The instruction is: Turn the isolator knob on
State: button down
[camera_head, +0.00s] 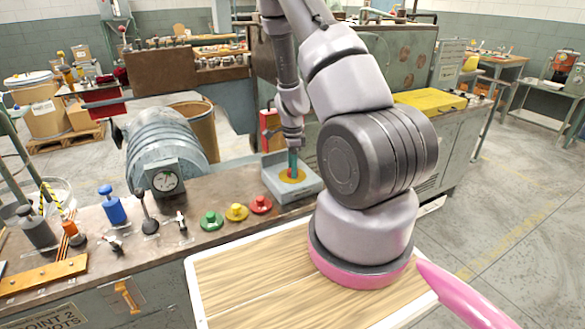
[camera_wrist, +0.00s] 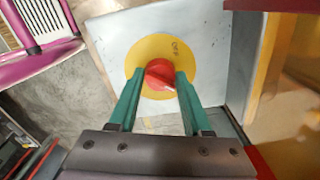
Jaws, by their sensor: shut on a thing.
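The isolator knob (camera_wrist: 160,74) is red with a white pointer mark and sits on a yellow disc (camera_wrist: 148,47) on a grey box (camera_wrist: 110,35). In the head view the grey box (camera_head: 312,187) stands on the bench, with the yellow disc (camera_head: 299,178) on its top. My gripper (camera_wrist: 158,82) has green fingers, one on each side of the knob, shut on it. The white mark points to the lower right in the wrist view. Small lettering on the disc above the knob is hard to read. In the head view my gripper (camera_head: 292,165) covers most of the knob.
Green (camera_head: 211,220), yellow (camera_head: 236,211) and red (camera_head: 261,204) buttons stand left of the box on the bench. A grey drum-shaped machine (camera_head: 165,135) stands behind.

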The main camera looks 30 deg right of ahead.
jog(key=shift+m, duration=0.6)
jog(key=shift+c, duration=1.7)
grip_release()
jog(key=shift+r, duration=0.1)
notch_tip(320, 180, up, 11)
jog(key=shift+f, duration=0.2)
